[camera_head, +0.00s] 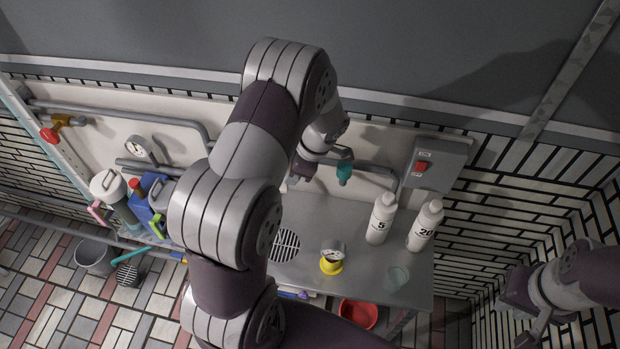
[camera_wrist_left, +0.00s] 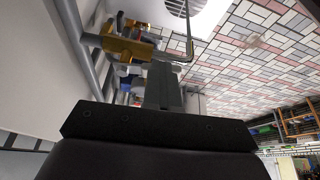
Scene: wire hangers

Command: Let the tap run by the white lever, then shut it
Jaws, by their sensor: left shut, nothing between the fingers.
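In the left wrist view a brass tap (camera_wrist_left: 126,48) sits on the wall pipe, with a thin bent metal spout (camera_wrist_left: 188,45) beside it. A small pale part, possibly the white lever (camera_wrist_left: 128,70), shows just under the brass body, partly behind my fingers. My left gripper (camera_wrist_left: 163,85) is shut and empty, its fingertips close to the tap; I cannot tell if they touch. In the head view my left gripper (camera_head: 302,168) is near the wall above the counter, and my own arm hides most of the tap. My right gripper (camera_head: 525,312) is at the lower right, away from the counter.
A teal nozzle (camera_head: 345,170) and a switch box (camera_head: 436,165) are on the wall. A red-handled valve (camera_head: 50,134) is far left.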

